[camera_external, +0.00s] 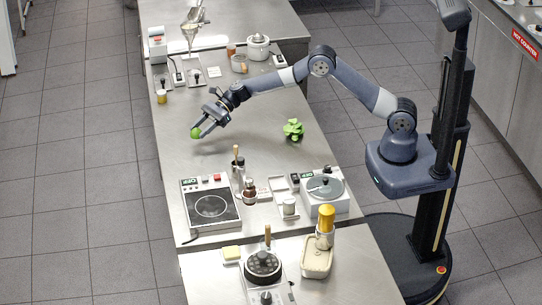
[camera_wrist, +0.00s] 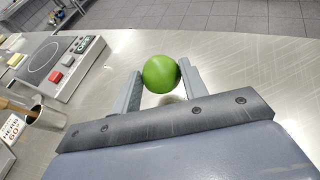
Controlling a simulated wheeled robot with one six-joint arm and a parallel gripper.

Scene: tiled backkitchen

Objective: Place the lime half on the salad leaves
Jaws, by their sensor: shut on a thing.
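The lime half (camera_external: 196,133) is green and rounded, near the left edge of the steel worktop (camera_external: 240,155). In the wrist view the lime half (camera_wrist: 161,74) sits between the two finger ends. My gripper (camera_external: 203,129) is shut on it; the fingers also show in the wrist view (camera_wrist: 158,88). I cannot tell for certain whether the lime touches the worktop or is just above it. The salad leaves (camera_external: 293,129) are a small bright green clump on the worktop, to the right of my gripper and apart from it. They are not in the wrist view.
An induction hob (camera_external: 210,205), a utensil pot (camera_external: 238,172), a dark bottle (camera_external: 249,191) and a grey-lidded appliance (camera_external: 325,193) stand nearer the camera. The worktop between gripper and leaves is clear.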

